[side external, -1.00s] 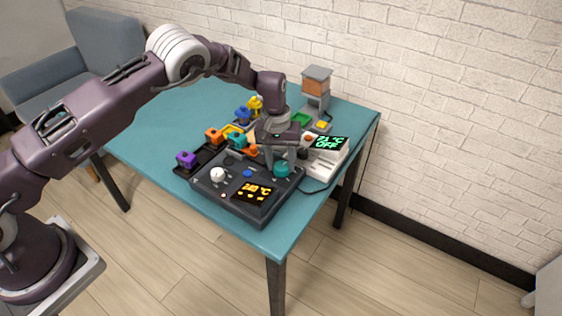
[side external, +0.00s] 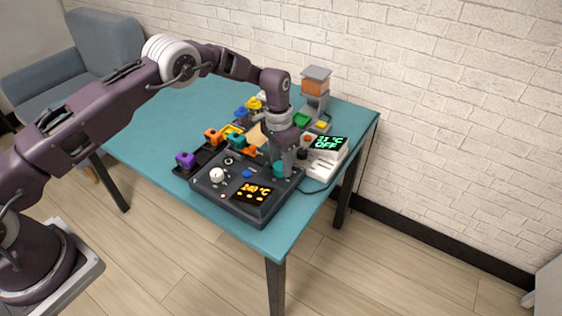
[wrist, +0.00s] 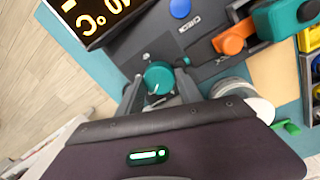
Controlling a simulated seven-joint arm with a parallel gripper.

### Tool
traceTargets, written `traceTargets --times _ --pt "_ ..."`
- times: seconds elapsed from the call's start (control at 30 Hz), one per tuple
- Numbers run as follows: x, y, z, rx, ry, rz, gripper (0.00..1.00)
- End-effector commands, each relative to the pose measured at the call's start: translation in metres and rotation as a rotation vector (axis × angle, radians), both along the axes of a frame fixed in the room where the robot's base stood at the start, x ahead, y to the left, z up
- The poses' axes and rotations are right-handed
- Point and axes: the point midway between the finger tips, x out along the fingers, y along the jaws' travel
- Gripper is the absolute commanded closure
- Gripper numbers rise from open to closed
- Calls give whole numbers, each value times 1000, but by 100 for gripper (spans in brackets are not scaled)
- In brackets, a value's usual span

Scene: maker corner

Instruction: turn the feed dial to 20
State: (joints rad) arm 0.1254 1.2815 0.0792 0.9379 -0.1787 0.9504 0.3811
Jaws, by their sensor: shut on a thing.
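The control box (side external: 232,203) is a dark grey panel on the table with a lit orange display (side external: 254,193), a white knob (side external: 217,174) and a blue button (side external: 247,174). A round teal dial (side external: 279,169) sits at its right rear. In the wrist view the teal dial (wrist: 158,77) shows a pale pointer line on its top. My gripper (side external: 283,167) points down over it, and its fingers (wrist: 158,88) are shut on the dial's two sides. The dial's scale numbers are too small or hidden to read.
Purple, orange and teal clamp-like pieces (side external: 186,160) stand in a dark tray behind the box. A white unit with a green display (side external: 327,143) stands close at the right. A grey-orange tower (side external: 316,88) is at the back. The table's left part (side external: 150,120) is clear.

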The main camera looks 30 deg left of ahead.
Motion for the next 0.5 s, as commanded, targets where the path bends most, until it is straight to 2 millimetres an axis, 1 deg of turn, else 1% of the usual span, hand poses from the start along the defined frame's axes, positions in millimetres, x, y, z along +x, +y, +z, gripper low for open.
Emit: traceTargets --times 0.2,0.5 --pt "1 0 1 -2 -2 -59 98" --pt "1 0 1 -1 -2 -82 98"
